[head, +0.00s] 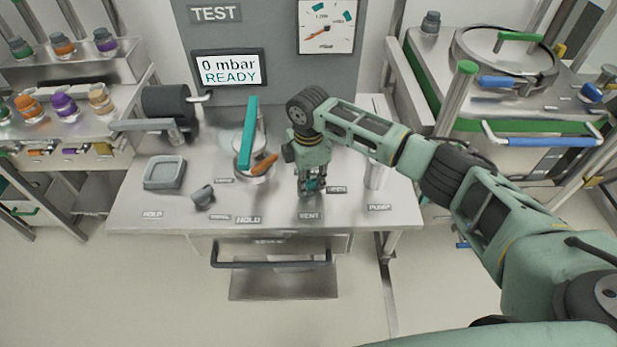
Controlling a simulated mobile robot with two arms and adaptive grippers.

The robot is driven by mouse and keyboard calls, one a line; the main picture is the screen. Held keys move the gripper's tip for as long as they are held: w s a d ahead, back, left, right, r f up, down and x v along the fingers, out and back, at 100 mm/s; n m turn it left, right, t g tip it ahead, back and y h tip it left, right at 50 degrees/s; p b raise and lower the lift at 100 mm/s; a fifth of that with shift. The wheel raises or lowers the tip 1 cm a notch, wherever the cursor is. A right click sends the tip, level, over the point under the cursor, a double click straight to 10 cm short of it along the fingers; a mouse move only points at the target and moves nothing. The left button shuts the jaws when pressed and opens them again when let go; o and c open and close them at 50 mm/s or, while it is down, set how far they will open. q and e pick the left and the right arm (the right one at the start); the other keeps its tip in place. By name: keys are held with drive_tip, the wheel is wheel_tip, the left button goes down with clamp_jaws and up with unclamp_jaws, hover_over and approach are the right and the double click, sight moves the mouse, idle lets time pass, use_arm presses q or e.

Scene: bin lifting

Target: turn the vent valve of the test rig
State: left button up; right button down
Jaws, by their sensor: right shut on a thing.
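The test rig is a steel bench (290,215) with a grey back panel (283,75) marked TEST. Its screen (229,69) reads 0 mbar READY. My right gripper (311,187) points down at the bench just behind the VENT label (310,215). It is shut on the teal vent valve handle, which the fingers mostly hide. How far the valve is turned cannot be told. My left gripper is not in view.
Left of my right gripper stand a teal lever (248,135) and an orange handle (264,166). A grey tray (165,172) and small dark cup (203,196) sit further left. A metal post (377,171) stands close on the right.

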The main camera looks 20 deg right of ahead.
drive_tip(key=n, duration=0.3)
drive_tip(key=shift+r+n+p, duration=0.1)
drive_tip(key=shift+n+p, duration=0.2)
drive_tip(key=n, duration=0.2)
drive_tip(key=shift+n, duration=0.4)
drive_tip(key=n, duration=0.3)
drive_tip(key=shift+n, duration=0.3)
drive_tip(key=shift+w+n, duration=0.1)
drive_tip(key=shift+n, duration=1.7)
drive_tip(key=c, duration=1.6)
unclamp_jaws()
